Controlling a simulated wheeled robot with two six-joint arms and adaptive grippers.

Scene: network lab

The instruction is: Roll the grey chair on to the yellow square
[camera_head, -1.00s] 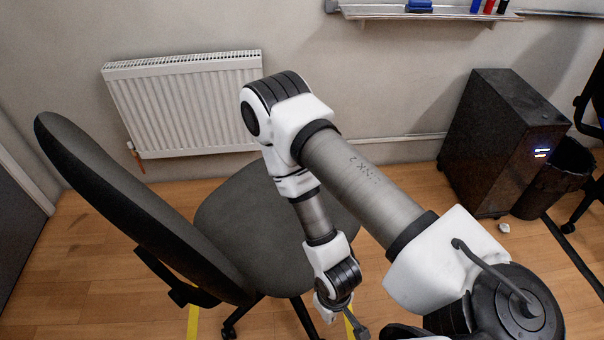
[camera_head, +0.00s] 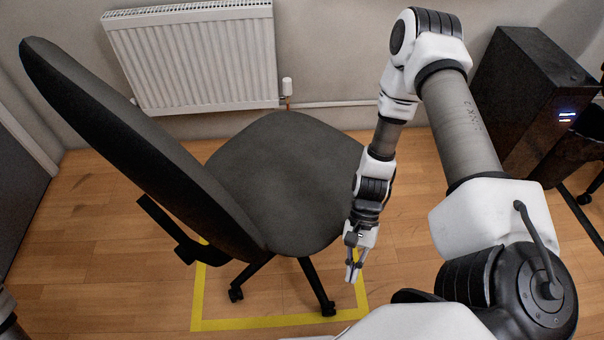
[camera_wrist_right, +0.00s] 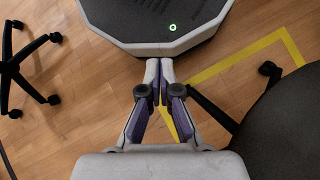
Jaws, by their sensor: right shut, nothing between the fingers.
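The grey chair (camera_head: 280,180) stands upright in the head view, its tall backrest (camera_head: 130,140) to the left and its seat to the right. The yellow square (camera_head: 280,321) is a tape outline on the floor under it, its far part hidden by the chair. Two castors show inside the outline; the others are hidden. My right gripper (camera_head: 354,274) is shut and empty, low beside the right edge of the seat. In the right wrist view its fingertips (camera_wrist_right: 160,70) meet, with the chair seat (camera_wrist_right: 285,130) at lower right, apart from them. My left gripper is out of view.
A white radiator (camera_head: 190,60) is on the wall behind the chair. A black cabinet (camera_head: 535,100) stands at right, with another dark chair (camera_head: 585,150) at the right edge. A chair base (camera_wrist_right: 15,70) shows left in the wrist view. Wood floor left of the chair is clear.

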